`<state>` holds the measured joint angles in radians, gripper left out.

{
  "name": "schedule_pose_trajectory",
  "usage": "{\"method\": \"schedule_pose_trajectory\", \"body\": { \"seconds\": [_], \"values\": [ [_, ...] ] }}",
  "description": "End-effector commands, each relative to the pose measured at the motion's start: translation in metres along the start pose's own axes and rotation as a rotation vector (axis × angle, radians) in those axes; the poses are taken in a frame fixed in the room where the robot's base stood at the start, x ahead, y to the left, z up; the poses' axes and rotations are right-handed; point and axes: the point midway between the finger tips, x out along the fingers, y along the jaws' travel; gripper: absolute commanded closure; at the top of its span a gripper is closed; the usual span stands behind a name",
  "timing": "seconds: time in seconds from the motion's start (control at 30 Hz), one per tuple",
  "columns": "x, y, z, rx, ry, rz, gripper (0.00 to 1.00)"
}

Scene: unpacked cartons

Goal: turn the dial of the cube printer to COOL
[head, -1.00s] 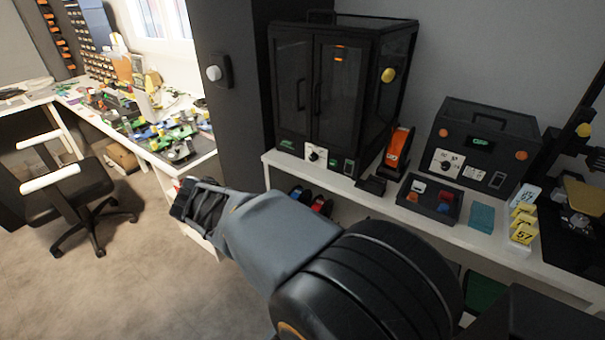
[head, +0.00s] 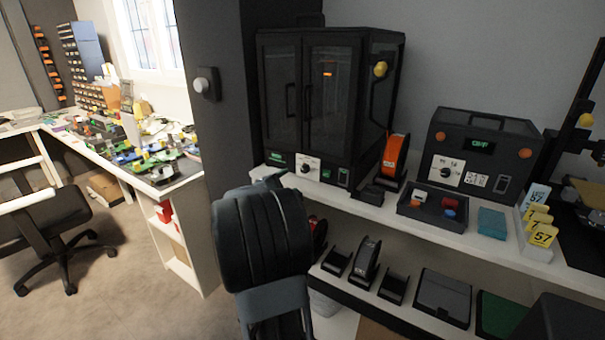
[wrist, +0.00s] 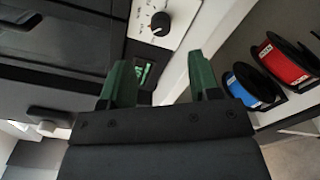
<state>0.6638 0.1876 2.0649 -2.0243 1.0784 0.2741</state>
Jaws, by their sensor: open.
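The cube printer, seemingly the large black cabinet (head: 335,95) with two glazed doors, stands at the left end of the white shelf. Its black dial (head: 305,168) sits on a white plate low on the front. The dial also shows in the wrist view (wrist: 160,23), at the top. Its plate markings are too small to read. My gripper (wrist: 160,75) is open and empty, its two green fingers apart, short of the dial and not touching it. A green-lit switch (wrist: 146,72) shows between the fingers. In the head view my arm hides most of the gripper.
A smaller black box (head: 485,135) with a similar dial stands to the right. An orange spool (head: 395,153) and a parts tray (head: 432,208) stand between. Red (wrist: 283,62) and blue (wrist: 250,85) spools sit on the lower shelf. A dark pillar (head: 210,130) stands left of the cabinet.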

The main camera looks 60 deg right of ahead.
Motion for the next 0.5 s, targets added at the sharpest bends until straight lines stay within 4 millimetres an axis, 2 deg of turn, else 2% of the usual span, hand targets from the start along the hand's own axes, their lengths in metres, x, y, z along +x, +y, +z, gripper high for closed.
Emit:
{"method": "schedule_pose_trajectory", "body": {
  "seconds": [0.03, 0.2, 0.5],
  "values": [
    [0.011, -0.001, 0.001, -0.001, -0.003, -0.003, 0.44],
    [0.043, -0.001, 0.001, 0.000, -0.002, -0.003, 0.44],
    [0.080, -0.001, 0.000, 0.001, 0.000, -0.002, 0.44]
  ]
}}
